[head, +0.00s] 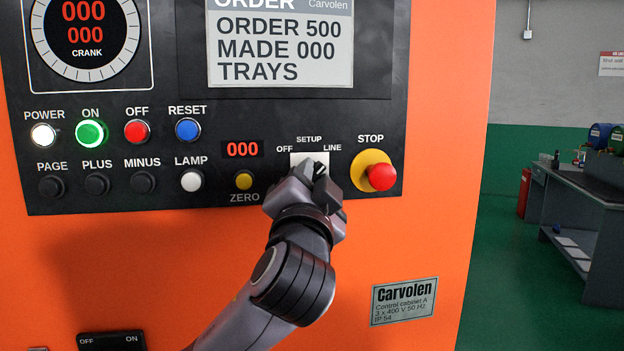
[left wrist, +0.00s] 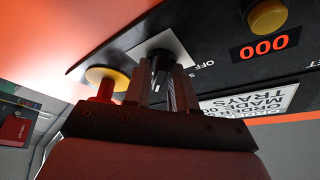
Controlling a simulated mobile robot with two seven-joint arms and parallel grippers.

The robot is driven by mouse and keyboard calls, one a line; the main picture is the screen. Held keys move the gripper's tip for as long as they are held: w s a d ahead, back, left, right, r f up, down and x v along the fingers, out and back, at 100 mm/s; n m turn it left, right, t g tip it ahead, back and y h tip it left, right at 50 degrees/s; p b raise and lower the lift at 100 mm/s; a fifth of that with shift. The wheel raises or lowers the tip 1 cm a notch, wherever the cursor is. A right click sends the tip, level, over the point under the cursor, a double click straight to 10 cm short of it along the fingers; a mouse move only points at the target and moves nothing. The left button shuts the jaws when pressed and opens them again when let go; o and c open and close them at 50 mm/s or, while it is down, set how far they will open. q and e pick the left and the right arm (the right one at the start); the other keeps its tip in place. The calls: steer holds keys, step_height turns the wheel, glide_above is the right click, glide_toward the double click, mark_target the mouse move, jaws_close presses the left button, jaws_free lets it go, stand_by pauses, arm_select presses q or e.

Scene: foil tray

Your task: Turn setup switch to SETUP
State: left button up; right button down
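The setup switch (head: 319,168) is a small black knob on a pale plate (head: 298,158) marked OFF, SETUP and LINE, low on the dark control panel. My left gripper (head: 317,178) reaches up to it from below and covers much of the knob. In the left wrist view the black knob (left wrist: 160,66) sits between my two fingertips (left wrist: 160,84), which stand close on either side of it and look closed on it. Which label the knob points at is hidden by the fingers. My right gripper is not in view.
The red STOP button (head: 381,177) on its yellow collar is close to the right of the gripper. The yellow ZERO button (head: 243,181) is to the left, under a red 000 display (head: 243,149). The orange cabinet front (head: 420,250) below is mostly clear.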

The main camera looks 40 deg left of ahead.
arm_select(q)
jaws_close()
steer(key=shift+f, duration=0.1)
steer(key=n+g+y+b, duration=0.1)
steer(key=n+y+b, duration=0.1)
steer(key=n+b, duration=0.1)
steer(key=n+g+y+b, duration=0.1)
steer(key=n+b, duration=0.3)
steer(key=n, duration=0.1)
steer(key=n+y+b, duration=0.2)
steer(key=n+b, duration=0.2)
steer(key=shift+w+d+f+g+y, duration=0.1)
steer(key=shift+w+d+g+y, duration=0.05)
steer(key=shift+g+y, duration=0.2)
steer(key=shift+n, duration=0.4)
